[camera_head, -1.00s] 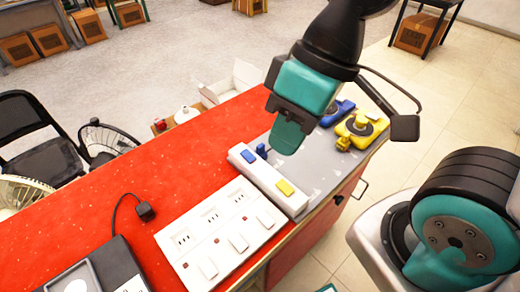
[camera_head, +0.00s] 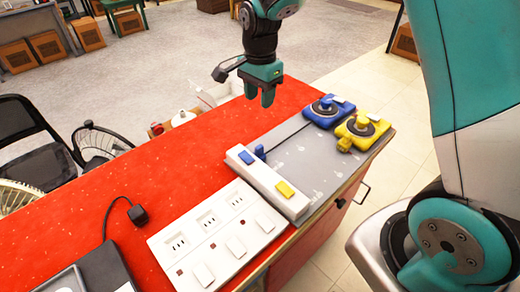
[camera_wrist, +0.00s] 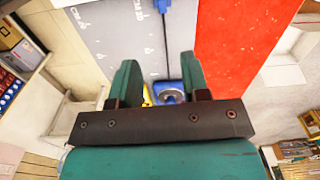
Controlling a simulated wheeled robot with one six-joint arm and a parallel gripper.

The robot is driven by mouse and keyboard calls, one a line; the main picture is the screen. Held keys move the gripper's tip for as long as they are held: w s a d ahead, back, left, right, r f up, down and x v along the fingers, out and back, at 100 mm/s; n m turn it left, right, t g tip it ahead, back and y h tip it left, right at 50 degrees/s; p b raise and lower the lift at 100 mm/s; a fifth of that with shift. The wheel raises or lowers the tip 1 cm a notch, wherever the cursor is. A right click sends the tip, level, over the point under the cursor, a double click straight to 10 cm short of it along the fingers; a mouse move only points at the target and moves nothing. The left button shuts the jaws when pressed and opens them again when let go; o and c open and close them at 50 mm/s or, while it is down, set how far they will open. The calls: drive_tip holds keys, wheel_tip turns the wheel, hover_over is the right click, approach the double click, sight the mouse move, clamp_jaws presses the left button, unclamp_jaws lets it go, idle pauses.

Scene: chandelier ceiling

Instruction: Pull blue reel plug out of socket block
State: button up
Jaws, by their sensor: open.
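The white socket block (camera_head: 265,184) lies on the grey mat and carries a blue patch and a yellow patch. The blue plug (camera_head: 260,152) stands at its far long side, close against it; how deep it sits cannot be told. The blue reel (camera_head: 321,116) lies further back on the mat.
A yellow reel (camera_head: 362,130) with a yellow plug lies next to the blue reel. A white power strip panel (camera_head: 208,238) and a black plug (camera_head: 137,214) lie on the red tabletop (camera_head: 175,175). The table's edge runs close along the right.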

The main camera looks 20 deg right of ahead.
drive_tip(key=f, duration=0.1)
drive_tip(key=p, duration=0.3)
approach(260, 146)
drive_tip(key=shift+m, duration=0.4)
wheel_tip(260, 146, down, 10)
drive_tip(key=shift+a+f, duration=0.1)
drive_tip(key=shift+f, duration=0.05)
clamp_jaws()
drive_tip(key=shift+w, duration=0.1)
